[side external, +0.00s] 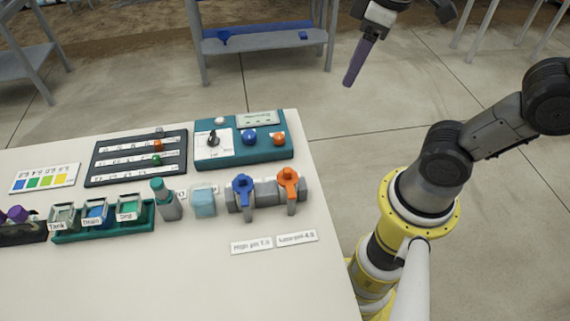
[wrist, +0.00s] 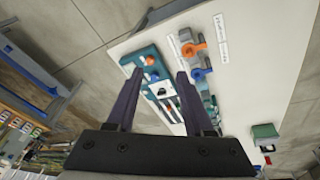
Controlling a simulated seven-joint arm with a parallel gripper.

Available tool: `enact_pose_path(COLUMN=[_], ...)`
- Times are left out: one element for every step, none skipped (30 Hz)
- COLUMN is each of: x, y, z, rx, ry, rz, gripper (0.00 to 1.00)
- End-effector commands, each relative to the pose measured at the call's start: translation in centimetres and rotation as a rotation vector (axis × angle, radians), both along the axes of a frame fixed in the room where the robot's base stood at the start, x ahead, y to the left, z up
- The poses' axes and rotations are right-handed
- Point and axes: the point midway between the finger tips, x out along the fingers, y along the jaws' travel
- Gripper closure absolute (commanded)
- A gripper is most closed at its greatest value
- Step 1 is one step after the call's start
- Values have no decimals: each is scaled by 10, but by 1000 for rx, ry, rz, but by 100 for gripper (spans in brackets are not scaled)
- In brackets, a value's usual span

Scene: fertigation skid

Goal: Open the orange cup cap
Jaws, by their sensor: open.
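The orange cap (side external: 288,178), with a tab pointing to the front, sits on a grey block (side external: 266,191) near the right edge of the white table. A similar blue cap (side external: 242,184) is to its left. I cannot tell whether the orange cap is loose or seated. My gripper (side external: 351,76) is open and empty, high beyond the table's back right corner in the side view. In the wrist view both dark fingers (wrist: 158,75) are spread apart, touching nothing.
A teal box (side external: 240,151) with blue and orange knobs stands behind the caps. A pale blue cup (side external: 204,202), a teal-capped bottle (side external: 166,201) and a teal tray (side external: 100,231) of containers stand left. The front table area is clear.

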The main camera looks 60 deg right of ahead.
Motion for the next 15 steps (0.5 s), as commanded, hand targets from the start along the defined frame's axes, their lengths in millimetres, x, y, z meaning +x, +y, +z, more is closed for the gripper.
enact_pose_path(x=[12,18,27,33,40,48,54,61,69,75,81,89,94,98,104], y=[5,8,13,17,21,27,32,37,43,49,55,63,70,76,85], z=[1,1,1,0,-1,-3,-5,-7,-11,-15,-19,-25,-30,-36,-43], rx=[-15,-24,-36,-45,-54,-65,-75,-85,-98,-109,-119,-132,-142,-153,-165], ry=[47,76,112,139,167,201,229,254,288,313,339,370,395,419,446], rz=[39,63,93,116,140,169,192,214,243,265,286,313,333,352,376], gripper=[48,48,48,48,48,48,48,48,48,48,48,48,48,48,48])
